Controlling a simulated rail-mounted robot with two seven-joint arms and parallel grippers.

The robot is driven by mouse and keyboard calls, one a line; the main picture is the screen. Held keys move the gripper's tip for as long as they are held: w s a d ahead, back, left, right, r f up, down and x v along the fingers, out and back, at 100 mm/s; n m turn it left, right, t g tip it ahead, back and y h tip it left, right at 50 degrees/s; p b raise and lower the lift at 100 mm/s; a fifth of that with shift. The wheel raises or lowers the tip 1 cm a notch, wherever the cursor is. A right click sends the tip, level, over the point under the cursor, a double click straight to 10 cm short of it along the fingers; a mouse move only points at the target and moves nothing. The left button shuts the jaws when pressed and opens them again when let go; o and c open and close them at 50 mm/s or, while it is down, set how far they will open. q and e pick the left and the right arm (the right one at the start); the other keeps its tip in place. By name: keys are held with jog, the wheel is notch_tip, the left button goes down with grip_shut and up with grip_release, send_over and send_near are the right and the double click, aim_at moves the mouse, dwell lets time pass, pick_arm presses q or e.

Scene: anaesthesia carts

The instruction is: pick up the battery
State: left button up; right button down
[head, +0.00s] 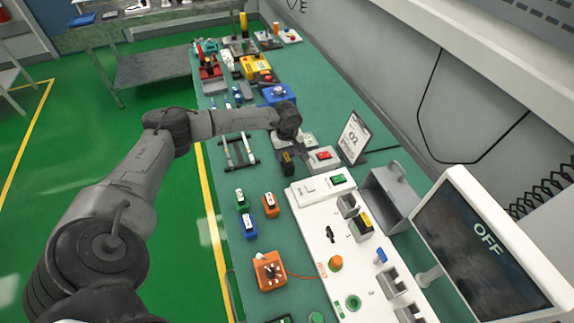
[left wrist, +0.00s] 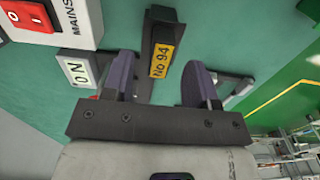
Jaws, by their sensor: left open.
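A black block with a yellow label reading "No 94" (left wrist: 162,58), which I take to be the battery, lies on the green bench top. In the head view the dark block (head: 287,162) shows just below my left gripper (head: 291,142). In the left wrist view my left gripper (left wrist: 160,75) is open, with one dark finger on each side of the block. Gaps show between block and fingers, and I cannot tell the remaining height. My right gripper is not in view.
A small rack (head: 238,150) stands to the left. A white control panel (head: 335,240) and an OFF monitor (head: 485,245) are nearer.

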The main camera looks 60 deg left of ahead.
pick_arm(q)
notch_tip(320, 180, down, 3)
jog(key=shift+r, duration=0.15)
jog(key=c, duration=0.9)
